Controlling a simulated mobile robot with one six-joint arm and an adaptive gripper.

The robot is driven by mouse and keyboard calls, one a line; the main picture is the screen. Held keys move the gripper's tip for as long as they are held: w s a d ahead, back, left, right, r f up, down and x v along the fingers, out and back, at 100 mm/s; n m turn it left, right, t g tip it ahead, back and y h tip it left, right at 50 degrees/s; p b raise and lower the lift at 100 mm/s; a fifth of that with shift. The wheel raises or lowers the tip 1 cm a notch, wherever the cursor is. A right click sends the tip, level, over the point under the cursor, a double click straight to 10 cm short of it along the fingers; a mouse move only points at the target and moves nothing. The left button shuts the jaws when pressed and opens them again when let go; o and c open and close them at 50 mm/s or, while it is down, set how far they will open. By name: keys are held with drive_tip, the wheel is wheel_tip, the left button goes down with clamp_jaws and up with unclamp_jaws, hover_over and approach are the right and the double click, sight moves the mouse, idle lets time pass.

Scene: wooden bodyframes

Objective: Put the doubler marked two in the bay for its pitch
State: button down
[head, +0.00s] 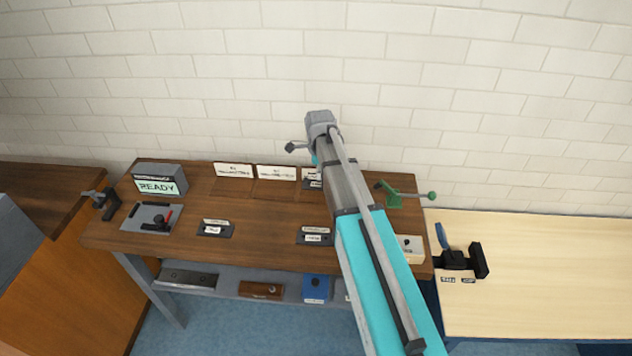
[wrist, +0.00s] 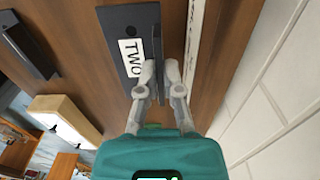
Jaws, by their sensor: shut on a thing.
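The doubler marked TWO (wrist: 116,28) is a dark flat plate with a white label and an upright rib, in the wrist view. My gripper (wrist: 162,78) is shut on its rib, one finger on each side. Whether the plate touches the wood beneath is not clear. In the head view my arm hides most of the gripper, and a dark labelled plate (head: 311,183) shows partly beside it. Two white signs (head: 233,170) (head: 276,173) stand at the bench's back edge, their small text unreadable. I cannot tell where the bays' edges lie.
Two other dark labelled plates (head: 214,229) (head: 314,236) lie on the bench (head: 262,208). A READY display box (head: 158,180), a grey plate with a red lever (head: 151,217), a green clamp (head: 392,197) and a cream box (head: 411,248) stand around. The front middle has bare wood.

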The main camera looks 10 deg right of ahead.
drive_tip(key=shift+f, duration=0.1)
drive_tip(key=shift+w+d+f+b, duration=0.1)
drive_tip(key=shift+w+f+b, duration=0.35)
drive_tip(key=shift+b, duration=0.1)
drive_tip(key=shift+f+b, duration=1.45)
drive_tip(key=shift+f, duration=0.05)
drive_tip(key=c, duration=1.1)
unclamp_jaws()
drive_tip(key=shift+f, duration=0.1)
drive_tip(key=shift+r, duration=0.25)
wheel_tip(320, 180, up, 12)
drive_tip(key=p, duration=1.2)
drive_tip(key=shift+f, duration=0.1)
